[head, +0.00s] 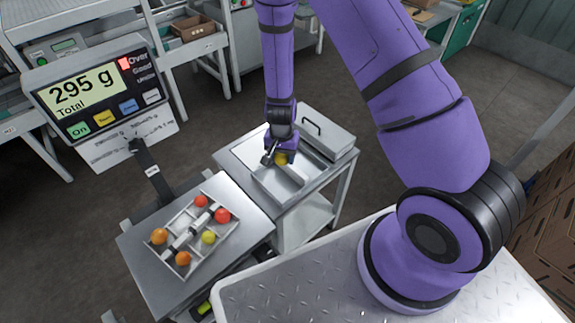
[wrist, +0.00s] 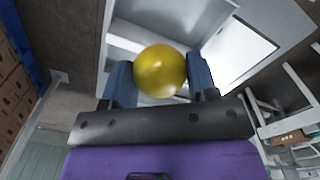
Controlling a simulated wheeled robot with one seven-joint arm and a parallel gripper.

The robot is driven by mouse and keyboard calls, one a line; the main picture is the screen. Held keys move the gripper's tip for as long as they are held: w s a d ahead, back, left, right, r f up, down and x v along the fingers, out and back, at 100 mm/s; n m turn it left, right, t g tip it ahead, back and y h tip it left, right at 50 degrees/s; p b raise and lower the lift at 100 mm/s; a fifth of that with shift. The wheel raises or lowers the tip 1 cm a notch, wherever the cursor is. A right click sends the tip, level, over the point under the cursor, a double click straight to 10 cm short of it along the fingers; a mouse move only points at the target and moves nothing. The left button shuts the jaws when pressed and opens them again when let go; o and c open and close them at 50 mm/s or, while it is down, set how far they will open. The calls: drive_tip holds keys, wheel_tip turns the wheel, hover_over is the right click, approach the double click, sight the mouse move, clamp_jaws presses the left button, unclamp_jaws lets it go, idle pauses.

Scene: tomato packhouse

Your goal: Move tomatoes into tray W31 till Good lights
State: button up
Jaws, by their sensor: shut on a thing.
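My gripper (head: 275,157) is shut on a yellow tomato (head: 281,159), which shows between the two blue fingers in the wrist view (wrist: 160,71). It holds the tomato over an open metal tray or basin (head: 262,182) on the steel stand. A divided tray (head: 183,211) on the steel table at left holds several tomatoes: an orange one (head: 159,236), another orange one (head: 183,258), a red one (head: 222,215), an orange-red one (head: 201,201) and a yellow-green one (head: 208,237). The display (head: 92,92) reads 295 g Total, with red lit beside Over. I cannot read W31 on any tray.
A flat metal lid or box with a handle (head: 327,133) lies at the back right of the stand. The display's post (head: 150,172) rises behind the tray table. A cardboard box (head: 192,27) sits on a far bench. Brown crates (head: 550,225) stand at right.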

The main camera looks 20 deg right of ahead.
sight(286, 191)
drive_tip(key=shift+s+f+m, duration=0.35)
drive_tip(key=shift+s+f, duration=0.15)
drive_tip(key=shift+f, duration=1.35)
drive_tip(key=shift+s+f+m, duration=0.3)
drive_tip(key=shift+s+f, duration=0.25)
drive_tip(key=shift+f, duration=1.25)
drive_tip(key=shift+s+f+m, duration=0.35)
drive_tip(key=shift+s+f, duration=0.15)
drive_tip(key=shift+f, duration=1.35)
drive_tip(key=shift+f, duration=0.5)
drive_tip(key=o, duration=0.8)
drive_tip(key=c, duration=0.3)
drive_tip(key=shift+c, duration=0.2)
drive_tip(key=shift+a+r, duration=0.1)
wheel_tip(286, 191, up, 7)
